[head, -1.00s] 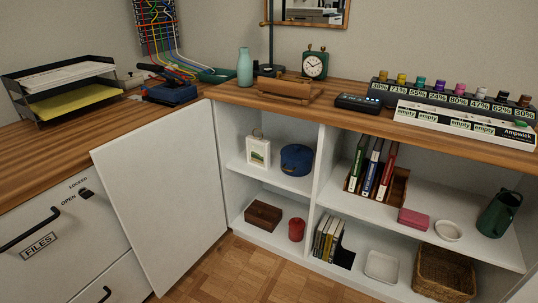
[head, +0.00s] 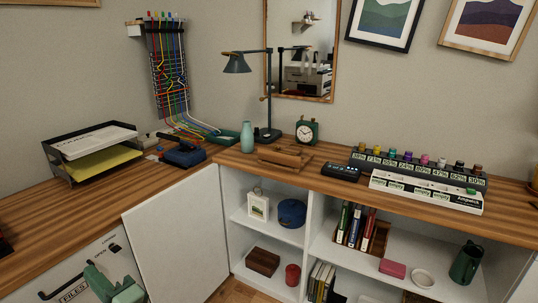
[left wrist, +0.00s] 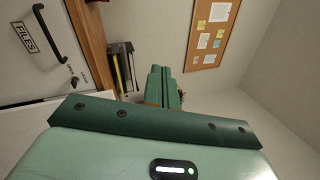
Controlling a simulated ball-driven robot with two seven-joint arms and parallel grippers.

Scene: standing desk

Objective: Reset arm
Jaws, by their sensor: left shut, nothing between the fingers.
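My left gripper (head: 104,283) is at the lower left of the head view, in front of the white file drawer (head: 70,270). It is green, and its two fingers lie together with nothing between them. In the left wrist view the closed fingers (left wrist: 163,86) point away from the camera, with the drawer front and the wooden desk edge to their left.
A white cabinet door (head: 178,240) stands open beside my left gripper. The wooden desktop (head: 225,157) holds a paper tray (head: 62,160), a lamp (head: 237,63), a teal vase (head: 247,138) and a green clock (head: 307,131). Shelves below hold books and small objects.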

